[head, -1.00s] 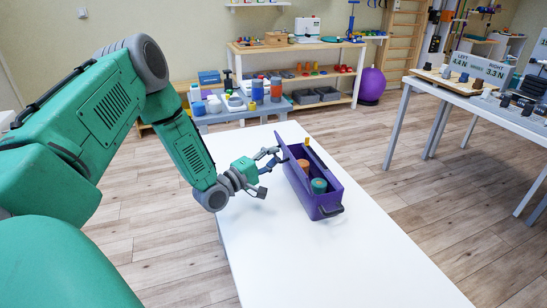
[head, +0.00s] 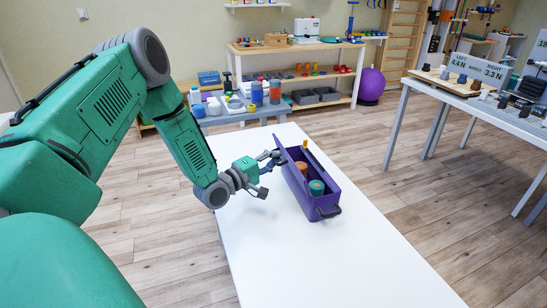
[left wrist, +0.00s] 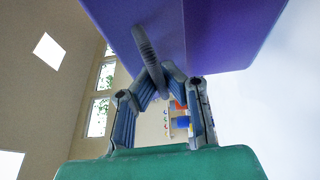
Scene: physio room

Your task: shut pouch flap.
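The purple pouch (head: 333,193) stands on the white table with its top open. Its flap (head: 292,168) stands raised along the pouch's left side. An orange roll (head: 301,167) and a teal roll (head: 317,187) show inside. My left gripper (head: 276,158) is at the flap's outer, upper left side. In the left wrist view the purple flap (left wrist: 225,35) is overhead, and its grey ribbed pull loop (left wrist: 146,45) comes down to my left gripper's fingertips (left wrist: 162,78). The fingertips converge and appear closed on the loop. My right gripper is out of view.
The white table (head: 350,255) is clear in front of the pouch. A low grey bench with bottles (head: 257,93) stands behind it. Another table with force gauges (head: 480,85) is at the right. Wooden floor lies between them.

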